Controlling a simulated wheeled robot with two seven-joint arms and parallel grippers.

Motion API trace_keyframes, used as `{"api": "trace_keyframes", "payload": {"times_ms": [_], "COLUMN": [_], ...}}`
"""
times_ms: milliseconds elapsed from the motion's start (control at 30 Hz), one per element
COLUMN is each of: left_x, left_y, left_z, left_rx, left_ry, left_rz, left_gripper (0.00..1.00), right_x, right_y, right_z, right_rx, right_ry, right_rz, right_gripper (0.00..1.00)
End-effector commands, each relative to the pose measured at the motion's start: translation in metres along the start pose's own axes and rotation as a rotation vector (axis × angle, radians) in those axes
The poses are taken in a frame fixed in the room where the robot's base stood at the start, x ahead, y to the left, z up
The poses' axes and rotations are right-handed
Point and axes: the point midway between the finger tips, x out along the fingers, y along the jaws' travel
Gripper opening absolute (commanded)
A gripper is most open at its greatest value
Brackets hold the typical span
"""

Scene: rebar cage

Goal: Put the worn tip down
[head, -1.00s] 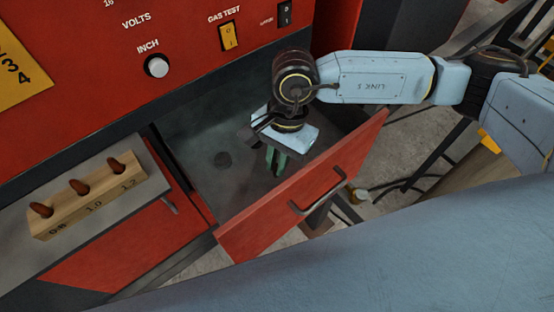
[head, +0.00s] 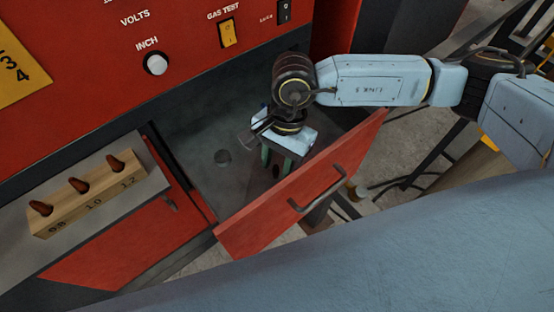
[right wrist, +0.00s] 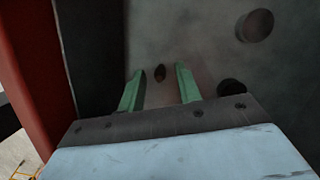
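My right gripper (head: 277,162) points down into the open red-fronted drawer (head: 300,190). Its green fingers are spread apart in the head view, and in the right wrist view (right wrist: 160,90) there is a clear gap between them. A small dark brown piece, apparently the worn tip (right wrist: 160,73), shows on the grey drawer floor between and just beyond the fingertips. Neither finger appears to touch it. Whether it stands or lies is hard to tell. My left gripper is not in view.
Two dark round spots (right wrist: 255,25) (right wrist: 232,90) show on the drawer floor; one also shows in the head view (head: 222,158). A wooden block (head: 72,212) with three copper-brown tips stands on the grey ledge at left. The red machine panel (head: 110,70) rises behind the drawer.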

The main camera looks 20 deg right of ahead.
Motion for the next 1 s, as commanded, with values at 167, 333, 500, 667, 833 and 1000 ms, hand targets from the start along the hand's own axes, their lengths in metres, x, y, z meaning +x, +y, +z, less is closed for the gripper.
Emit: {"api": "trace_keyframes", "payload": {"times_ms": [167,333,500,667,833,1000], "left_x": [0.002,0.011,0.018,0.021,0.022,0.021], "left_y": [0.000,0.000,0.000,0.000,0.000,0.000], "left_z": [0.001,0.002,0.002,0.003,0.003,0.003], "left_rx": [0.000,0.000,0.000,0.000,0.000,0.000], "left_ry": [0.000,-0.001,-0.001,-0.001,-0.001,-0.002], "left_rz": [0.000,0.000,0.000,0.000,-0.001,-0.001], "left_gripper": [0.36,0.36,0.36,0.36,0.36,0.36], "right_x": [-0.020,-0.058,-0.093,-0.114,-0.122,-0.122], "right_y": [-0.001,-0.001,-0.001,-0.001,0.000,0.000], "right_z": [-0.001,-0.001,0.000,0.000,0.001,0.001], "right_rx": [0.000,-0.001,-0.001,0.000,-0.001,0.000], "right_ry": [0.002,0.003,0.003,0.001,0.000,0.000], "right_rz": [-0.005,-0.006,-0.004,-0.003,0.000,0.000], "right_gripper": [0.34,0.34,0.34,0.34,0.34,0.34]}}
